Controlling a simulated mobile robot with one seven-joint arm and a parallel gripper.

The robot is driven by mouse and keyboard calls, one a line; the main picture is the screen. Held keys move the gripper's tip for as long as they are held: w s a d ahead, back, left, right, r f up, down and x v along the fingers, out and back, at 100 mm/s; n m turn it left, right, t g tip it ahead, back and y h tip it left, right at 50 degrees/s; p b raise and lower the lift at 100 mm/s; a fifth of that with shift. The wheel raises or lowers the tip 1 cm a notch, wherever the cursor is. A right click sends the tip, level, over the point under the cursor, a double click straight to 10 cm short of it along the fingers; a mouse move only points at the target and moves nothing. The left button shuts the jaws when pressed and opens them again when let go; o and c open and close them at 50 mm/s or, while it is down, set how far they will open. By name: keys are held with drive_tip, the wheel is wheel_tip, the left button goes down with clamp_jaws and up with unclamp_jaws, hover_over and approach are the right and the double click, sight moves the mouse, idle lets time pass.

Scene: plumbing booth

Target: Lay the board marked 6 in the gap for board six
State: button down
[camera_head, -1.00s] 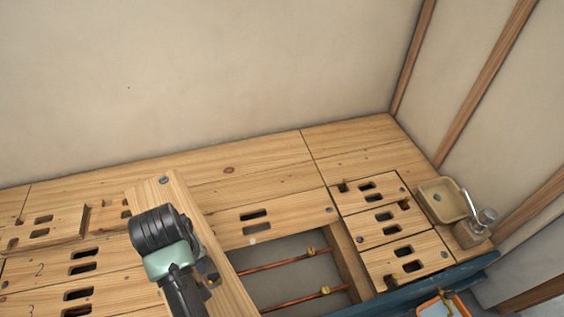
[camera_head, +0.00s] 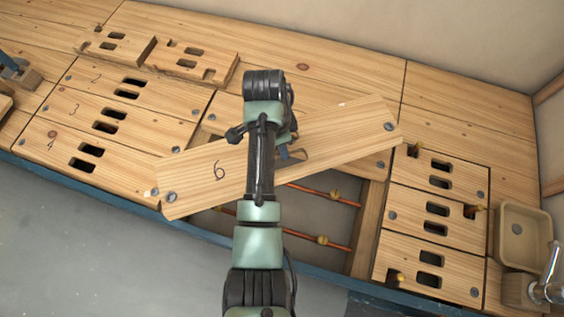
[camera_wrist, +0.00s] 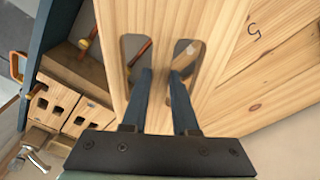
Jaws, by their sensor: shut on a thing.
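The board marked 6 (camera_head: 215,178) is a long pale wooden plank with a screw near each end. My gripper (camera_wrist: 161,78) is shut on it, its two fingers at the board's two hand slots in the wrist view. In the head view my arm covers the board's middle. The board lies slantwise above the gap (camera_head: 325,212), turned against its edges, its left end over the boards beside it. The gap shows copper pipes (camera_head: 325,193) with yellow clips. A board marked 5 (camera_wrist: 265,50) lies beyond the held board in the wrist view.
Boards marked 2, 3 and 4 (camera_head: 60,140) lie left of the gap. Short slotted boards (camera_head: 430,225) lie right of it, near a tan basin (camera_head: 522,238) with a metal tap. A blue rail (camera_head: 110,195) runs along the front edge.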

wheel_tip(320, 180, down, 13)
drive_tip(key=m+b, duration=0.7)
drive_tip(key=b, duration=0.3)
drive_tip(key=shift+w+r+g, duration=0.2)
drive_tip(key=shift+w+g, duration=0.1)
drive_tip(key=shift+g, duration=0.1)
drive_tip(key=shift+p, duration=0.7)
drive_tip(key=shift+f+b, duration=0.35)
drive_tip(key=shift+f, duration=0.4)
drive_tip(key=shift+f, duration=0.35)
drive_tip(key=shift+f, duration=0.65)
idle(1.1)
